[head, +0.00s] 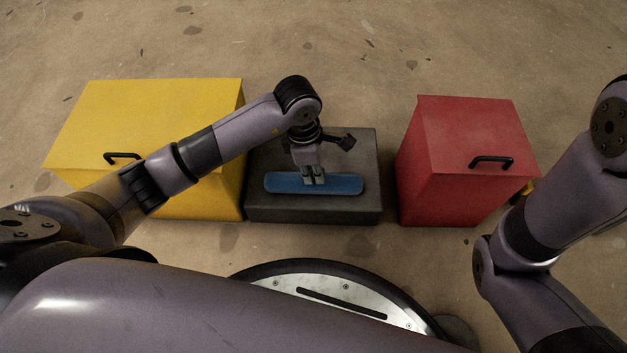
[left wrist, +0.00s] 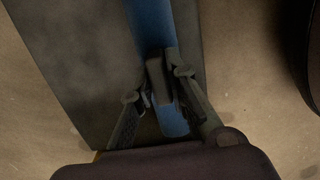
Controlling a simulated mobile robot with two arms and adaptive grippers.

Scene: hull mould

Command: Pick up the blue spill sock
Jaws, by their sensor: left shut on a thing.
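The blue spill sock (head: 340,184) is a long blue roll lying crosswise over the dark grey block (head: 355,145) in the head view. My left gripper (head: 313,178) points down at its middle and is shut on it. In the left wrist view the sock (left wrist: 152,22) runs between the fingers of the left gripper (left wrist: 160,88), which hide part of it. I cannot tell whether the sock touches the block's top or is slightly above it. My right gripper is not in view; only parts of my right arm show.
A yellow box (head: 165,105) with a black handle stands left of the block. A red box (head: 465,135) with a black handle stands to its right, across a narrow gap. The stained tan floor (head: 340,45) is open behind them.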

